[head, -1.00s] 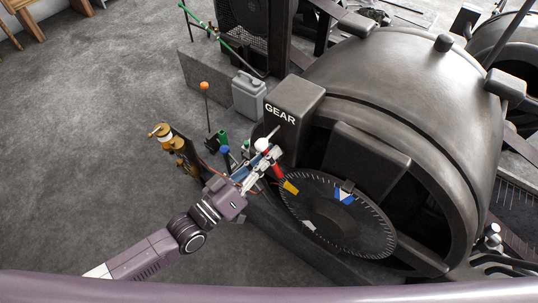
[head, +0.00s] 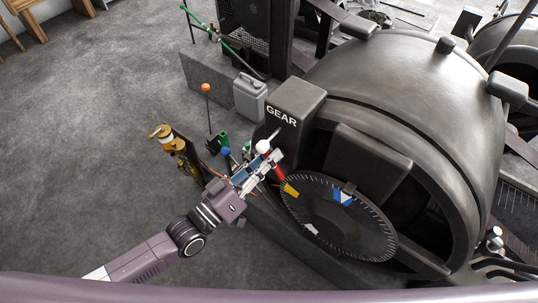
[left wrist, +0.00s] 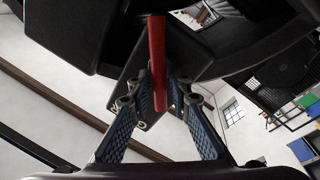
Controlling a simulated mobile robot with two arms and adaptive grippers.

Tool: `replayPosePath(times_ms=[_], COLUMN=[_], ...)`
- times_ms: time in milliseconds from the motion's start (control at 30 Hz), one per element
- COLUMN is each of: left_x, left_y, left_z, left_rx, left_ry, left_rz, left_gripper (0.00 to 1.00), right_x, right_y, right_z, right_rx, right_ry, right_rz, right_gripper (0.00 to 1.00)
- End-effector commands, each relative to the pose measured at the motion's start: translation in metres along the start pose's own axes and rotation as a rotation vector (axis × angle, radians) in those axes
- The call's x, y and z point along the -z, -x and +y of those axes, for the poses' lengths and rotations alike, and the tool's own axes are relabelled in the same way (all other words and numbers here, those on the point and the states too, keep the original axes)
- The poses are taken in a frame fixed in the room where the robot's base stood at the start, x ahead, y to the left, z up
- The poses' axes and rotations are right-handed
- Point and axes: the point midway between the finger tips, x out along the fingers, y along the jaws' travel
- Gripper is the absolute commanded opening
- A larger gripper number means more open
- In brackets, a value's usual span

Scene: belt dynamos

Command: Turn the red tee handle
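The red tee handle (head: 278,172) is by the gear housing, just left of the toothed disc. In the left wrist view it is a red bar (left wrist: 157,50) coming down between my fingers. My left gripper (head: 266,162) reaches in from the left with its fingers around the bar. In the left wrist view the blue-padded fingers of the left gripper (left wrist: 166,92) stand on either side of the bar, apart, with no clear grip seen. A white knob (head: 263,147) shows at the fingertips. My right gripper is in neither view.
The big dark machine (head: 400,90) with its GEAR box (head: 290,110) and toothed disc (head: 345,235) fills the right. A brass fitting (head: 175,142), an orange-topped rod (head: 206,88) and a grey can (head: 249,97) stand nearby. The floor at left is free.

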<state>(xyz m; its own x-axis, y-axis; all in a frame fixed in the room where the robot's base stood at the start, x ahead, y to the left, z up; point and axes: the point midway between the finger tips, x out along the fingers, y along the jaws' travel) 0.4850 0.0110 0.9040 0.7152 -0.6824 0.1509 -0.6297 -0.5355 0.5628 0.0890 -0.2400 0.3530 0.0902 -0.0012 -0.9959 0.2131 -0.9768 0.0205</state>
Motion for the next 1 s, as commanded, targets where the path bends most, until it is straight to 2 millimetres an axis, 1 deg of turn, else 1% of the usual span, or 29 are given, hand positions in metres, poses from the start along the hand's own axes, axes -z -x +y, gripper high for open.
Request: replayPosePath(times_ms=[167, 400, 500, 600, 700, 1000], left_x=[-0.001, -0.002, -0.001, -0.001, 0.000, 0.000], left_y=[0.028, 0.080, 0.097, 0.108, 0.114, 0.116], left_z=[-0.001, -0.001, -0.001, -0.001, 0.000, 0.000], left_rx=[0.002, 0.003, 0.003, 0.002, 0.000, 0.000], left_ry=[-0.001, 0.001, 0.001, 0.001, 0.001, 0.001], left_rz=[-0.004, -0.005, -0.004, -0.003, 0.000, 0.000], left_gripper=[0.18, 0.18, 0.18, 0.18, 0.18, 0.18], right_x=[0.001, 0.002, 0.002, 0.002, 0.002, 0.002], right_y=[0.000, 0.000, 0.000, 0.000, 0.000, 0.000], right_z=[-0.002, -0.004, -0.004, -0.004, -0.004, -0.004], right_rx=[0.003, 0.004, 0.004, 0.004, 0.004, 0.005], right_ry=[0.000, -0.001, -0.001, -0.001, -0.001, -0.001], right_rz=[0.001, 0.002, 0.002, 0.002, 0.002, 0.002], right_gripper=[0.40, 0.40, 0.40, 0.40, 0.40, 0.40])
